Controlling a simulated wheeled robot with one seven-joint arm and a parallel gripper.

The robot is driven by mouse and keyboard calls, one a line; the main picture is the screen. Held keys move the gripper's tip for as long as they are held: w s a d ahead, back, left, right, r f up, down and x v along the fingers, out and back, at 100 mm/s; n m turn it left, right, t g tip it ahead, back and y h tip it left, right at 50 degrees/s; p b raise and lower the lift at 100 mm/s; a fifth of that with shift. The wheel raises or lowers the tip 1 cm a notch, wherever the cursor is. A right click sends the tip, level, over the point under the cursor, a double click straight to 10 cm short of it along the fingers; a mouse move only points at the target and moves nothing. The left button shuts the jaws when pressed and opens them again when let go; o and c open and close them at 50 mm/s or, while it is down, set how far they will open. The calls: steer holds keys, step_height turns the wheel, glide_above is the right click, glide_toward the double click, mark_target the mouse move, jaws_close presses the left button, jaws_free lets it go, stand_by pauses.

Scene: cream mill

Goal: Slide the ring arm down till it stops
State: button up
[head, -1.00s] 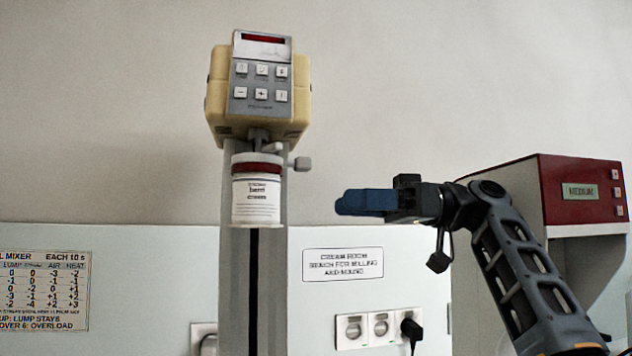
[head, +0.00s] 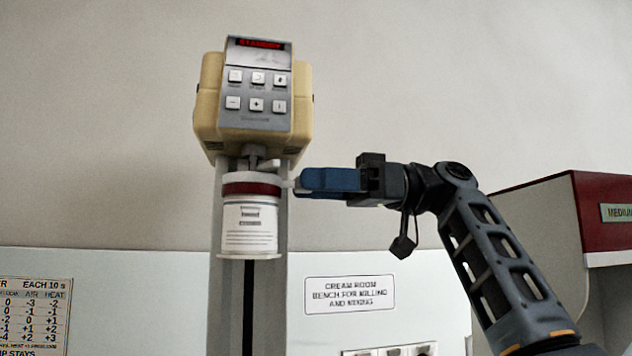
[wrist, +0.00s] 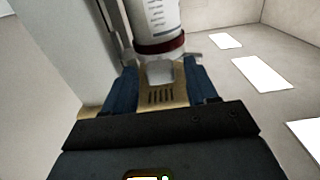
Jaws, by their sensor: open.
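The mixer's cream-coloured head (head: 210,110) sits atop a grey column (head: 229,290). Below it hangs a white labelled jar (head: 250,225) with a dark red band (head: 252,188) around its upper part, which may be the ring of the ring arm. The jar (wrist: 158,18) and red band also show in the wrist view. My gripper (head: 300,183) is level with the band, its blue fingertips at the jar's right side. In the wrist view its fingers stand apart, with a pale grey part (wrist: 160,73) between them.
A dark vertical slot (head: 249,305) runs down the column below the jar. A lettered sign (head: 349,295) is on the pale panel behind, with sockets (head: 395,350) below. A red-topped machine (head: 600,215) stands at right. Space beneath my gripper looks clear.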

steer(key=shift+a, duration=0.15)
steer(key=shift+c, duration=0.3)
jaws_close()
stand_by(0.3)
